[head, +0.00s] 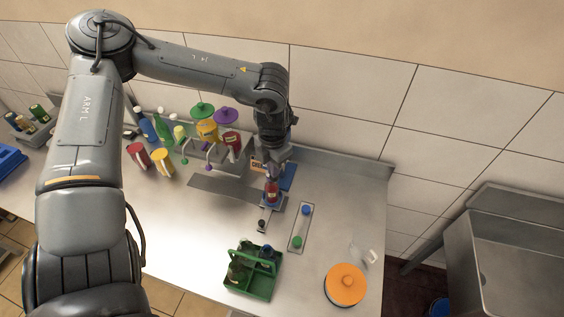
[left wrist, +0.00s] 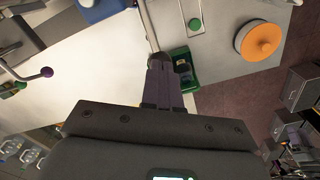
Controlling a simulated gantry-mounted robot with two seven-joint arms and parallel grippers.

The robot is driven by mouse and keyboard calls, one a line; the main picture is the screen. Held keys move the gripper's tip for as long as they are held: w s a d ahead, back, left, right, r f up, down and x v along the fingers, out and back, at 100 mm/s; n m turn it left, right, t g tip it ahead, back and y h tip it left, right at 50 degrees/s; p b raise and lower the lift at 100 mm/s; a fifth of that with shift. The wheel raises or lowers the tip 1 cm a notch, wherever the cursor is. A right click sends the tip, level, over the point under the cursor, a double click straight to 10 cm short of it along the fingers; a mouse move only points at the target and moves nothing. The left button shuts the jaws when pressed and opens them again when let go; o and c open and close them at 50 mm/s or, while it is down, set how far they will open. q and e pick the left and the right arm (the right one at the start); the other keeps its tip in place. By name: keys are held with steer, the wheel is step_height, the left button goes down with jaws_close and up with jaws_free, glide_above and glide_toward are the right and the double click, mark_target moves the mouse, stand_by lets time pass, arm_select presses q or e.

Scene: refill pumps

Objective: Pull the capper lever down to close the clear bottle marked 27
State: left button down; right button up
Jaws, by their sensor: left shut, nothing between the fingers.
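The capper (head: 287,180) is a blue stand with a pale base at the middle of the bench. A bottle with red contents (head: 272,193) stands upright in it; I cannot read its marking. A short metal bar with a black knob (head: 262,224) extends in front of the base; I cannot tell whether it is the lever. My left gripper (head: 273,172) is over the capper, above the bottle, its fingertips hard to make out. In the left wrist view its fingers (left wrist: 161,78) are together and empty, beside the end of a metal bar (left wrist: 149,28).
A green caddy (head: 262,286) with dark bottles stands in front. An orange-lidded tub (head: 345,286) is at right. A small tray (head: 300,228) holds a blue and a green cap. Pumps (head: 204,112) and coloured containers (head: 139,154) stand at left. The front-left bench is clear.

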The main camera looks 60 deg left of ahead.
arm_select(q)
steer(key=shift+f, duration=0.15)
steer(key=shift+s+d+f+b, duration=0.15)
steer(key=shift+s+f+b, duration=0.05)
steer(key=shift+f+b, duration=0.65)
steer(key=shift+f, duration=0.1)
steer(key=shift+s+d+f+b, duration=0.1)
steer(key=shift+f+b, duration=0.75)
steer(key=shift+b, duration=0.05)
steer(key=shift+f+b, duration=0.95)
steer(key=shift+f, duration=0.1)
